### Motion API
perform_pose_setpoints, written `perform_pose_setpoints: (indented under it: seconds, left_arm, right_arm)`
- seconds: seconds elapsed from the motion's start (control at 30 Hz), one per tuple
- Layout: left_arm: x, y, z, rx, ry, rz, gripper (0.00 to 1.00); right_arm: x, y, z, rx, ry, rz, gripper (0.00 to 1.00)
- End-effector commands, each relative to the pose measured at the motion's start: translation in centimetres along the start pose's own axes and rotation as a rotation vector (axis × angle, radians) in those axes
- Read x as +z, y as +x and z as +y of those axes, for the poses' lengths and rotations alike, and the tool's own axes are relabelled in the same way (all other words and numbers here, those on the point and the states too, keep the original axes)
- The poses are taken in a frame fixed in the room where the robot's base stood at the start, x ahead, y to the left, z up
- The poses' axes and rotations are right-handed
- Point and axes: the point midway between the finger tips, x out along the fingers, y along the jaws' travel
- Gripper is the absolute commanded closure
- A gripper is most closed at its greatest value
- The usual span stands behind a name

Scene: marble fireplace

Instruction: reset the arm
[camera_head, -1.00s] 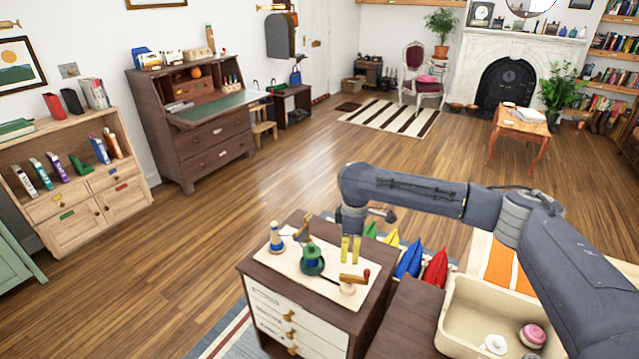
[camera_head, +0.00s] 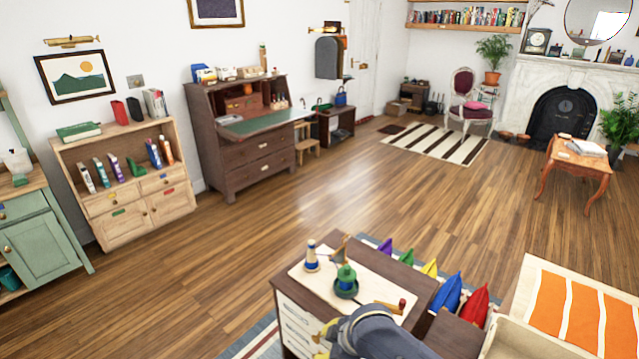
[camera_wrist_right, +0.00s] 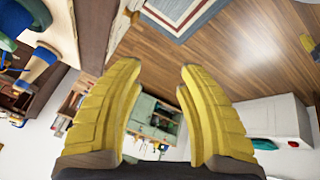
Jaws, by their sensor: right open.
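My right gripper (camera_head: 322,338) shows at the bottom of the head view, at the front of the small drawer cabinet (camera_head: 298,318), with only a little of its yellow fingers visible. In the right wrist view its two yellow fingers (camera_wrist_right: 160,72) are apart with nothing between them. My dark arm link partly covers the cabinet's front right. My left gripper is not in view.
A cream board (camera_head: 372,280) on the cabinet holds a green piece (camera_head: 345,280), a blue-and-white piece (camera_head: 311,257) and a red-ended wooden handle (camera_head: 390,306). Several coloured bags, one blue (camera_head: 447,294), stand beside it. The wooden floor (camera_head: 200,290) left of the cabinet is clear.

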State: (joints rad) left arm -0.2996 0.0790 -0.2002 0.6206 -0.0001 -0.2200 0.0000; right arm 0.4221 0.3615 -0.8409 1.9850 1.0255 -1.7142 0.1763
Motion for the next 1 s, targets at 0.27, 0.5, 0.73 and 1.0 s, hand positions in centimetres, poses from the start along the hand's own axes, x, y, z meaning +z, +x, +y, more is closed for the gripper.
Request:
perform_pose_setpoints:
  seconds: [0.27,0.5,0.73,1.0]
  left_arm:
    - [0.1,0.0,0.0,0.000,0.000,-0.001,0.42]
    - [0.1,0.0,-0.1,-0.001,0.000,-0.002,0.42]
    - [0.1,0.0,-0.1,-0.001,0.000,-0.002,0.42]
    - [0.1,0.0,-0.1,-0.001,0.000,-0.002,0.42]
  right_arm:
    - [3.4,-1.5,-2.6,0.159,0.144,0.033,0.62]
    - [9.9,-4.4,-4.4,0.320,0.282,-0.040,0.62]
    - [18.1,-8.8,-6.9,0.471,0.394,-0.191,0.62]
    - [24.2,-13.1,-9.3,0.571,0.447,-0.337,0.62]
